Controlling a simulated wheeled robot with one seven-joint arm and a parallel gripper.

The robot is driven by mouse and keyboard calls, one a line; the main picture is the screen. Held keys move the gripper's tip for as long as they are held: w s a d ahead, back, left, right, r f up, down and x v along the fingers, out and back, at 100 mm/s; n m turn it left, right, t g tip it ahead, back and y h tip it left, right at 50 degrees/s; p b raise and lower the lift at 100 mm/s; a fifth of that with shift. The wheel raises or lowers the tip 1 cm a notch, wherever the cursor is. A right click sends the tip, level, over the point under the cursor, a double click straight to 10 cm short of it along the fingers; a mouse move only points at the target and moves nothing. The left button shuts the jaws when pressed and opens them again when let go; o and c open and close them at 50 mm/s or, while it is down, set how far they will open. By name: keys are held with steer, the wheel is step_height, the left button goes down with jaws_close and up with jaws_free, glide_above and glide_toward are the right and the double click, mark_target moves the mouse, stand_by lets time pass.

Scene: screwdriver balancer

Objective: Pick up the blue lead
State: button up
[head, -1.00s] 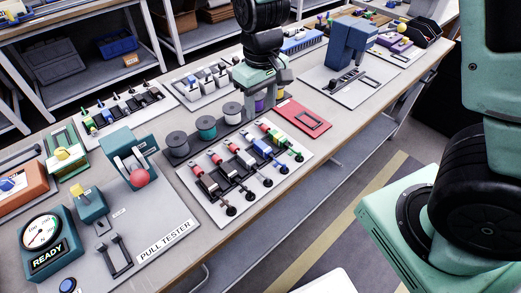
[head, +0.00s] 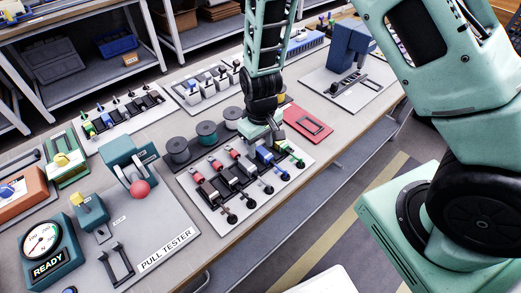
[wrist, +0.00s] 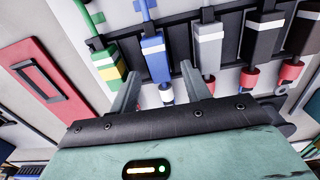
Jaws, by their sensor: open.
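The blue lead (head: 264,154) sits in the black rack on the white board (head: 225,220), between a green lead (head: 290,150) and a grey one. In the wrist view the blue lead (wrist: 155,55) has a blue body with a white band and a thin blue cable. My gripper (head: 264,138) is over the far edge of the rack, partly covering the lead's far end in the head view. In the wrist view its two fingers (wrist: 158,84) are spread, one on each side of the blue lead's near end. Nothing is held. Contact with the lead cannot be told.
The green lead (wrist: 108,62) is close to the left finger, and the grey lead (wrist: 208,50) is close to the right finger. Spools (head: 177,148) stand behind the rack. A red tray (head: 309,122) lies to the right. The pull tester (head: 140,188) stands to the left.

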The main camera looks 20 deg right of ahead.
steer(key=shift+f, duration=0.4)
steer(key=c, duration=1)
steer(key=shift+r, duration=0.1)
